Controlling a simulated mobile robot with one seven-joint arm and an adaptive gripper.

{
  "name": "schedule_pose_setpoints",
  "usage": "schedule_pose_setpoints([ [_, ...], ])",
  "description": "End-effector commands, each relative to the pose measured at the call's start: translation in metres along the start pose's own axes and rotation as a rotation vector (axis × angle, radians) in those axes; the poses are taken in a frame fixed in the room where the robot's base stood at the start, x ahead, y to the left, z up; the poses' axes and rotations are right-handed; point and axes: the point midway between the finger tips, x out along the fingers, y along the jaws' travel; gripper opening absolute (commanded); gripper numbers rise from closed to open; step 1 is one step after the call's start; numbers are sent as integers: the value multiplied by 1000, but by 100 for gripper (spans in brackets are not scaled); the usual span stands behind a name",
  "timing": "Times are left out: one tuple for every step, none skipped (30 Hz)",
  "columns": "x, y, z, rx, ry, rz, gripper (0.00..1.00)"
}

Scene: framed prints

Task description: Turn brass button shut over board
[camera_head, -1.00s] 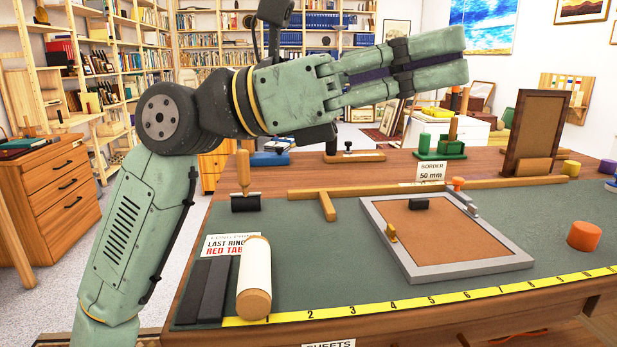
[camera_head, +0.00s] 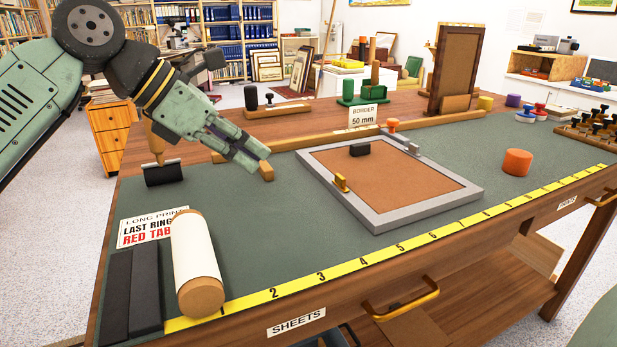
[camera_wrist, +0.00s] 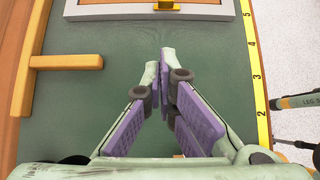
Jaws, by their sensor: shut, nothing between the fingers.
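The brown board (camera_head: 395,190) lies in a grey frame (camera_head: 381,219) on the green bench top. The brass button (camera_head: 341,183) stands at the frame's left rail, by the board's edge; I cannot tell how far it reaches over the board. It also shows at the top of the wrist view (camera_wrist: 166,6). My gripper (camera_head: 263,160) is shut and empty, above the mat to the left of the frame, pointing down and right. In the wrist view its fingertips (camera_wrist: 161,60) meet below the frame and apart from the button.
A black block (camera_head: 360,149) lies on the board. A grey catch (camera_head: 411,147) and orange knob (camera_head: 392,124) are at the far rail. A wooden T-piece (camera_head: 266,172) lies close by my gripper. A white roll (camera_head: 196,260) and yellow ruler (camera_head: 345,265) lie in front.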

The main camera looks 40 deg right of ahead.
Motion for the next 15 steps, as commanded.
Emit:
schedule_pose_setpoints([
  [1, 0, 0, 0, 0, -1, 0],
  [2, 0, 0, 0, 0, -1, 0],
  [5, 0, 0, 0, 0, -1, 0],
  [8, 0, 0, 1, -1, -1, 0],
  [11, 0, 0, 1, -1, -1, 0],
  [16, -1, 0, 1, 0, -2, 0],
  [21, -1, 0, 1, 0, -2, 0],
  [27, -1, 0, 2, -1, -3, 0],
  [35, -1, 0, 2, 1, -4, 0],
  [41, -1, 0, 2, -1, -3, 0],
  [48, -1, 0, 3, 1, -4, 0],
  [57, -1, 0, 3, 0, -3, 0],
  [63, -1, 0, 2, 0, -3, 0],
  [70, -1, 0, 2, 0, -3, 0],
  [78, -2, 0, 2, 0, -4, 0],
])
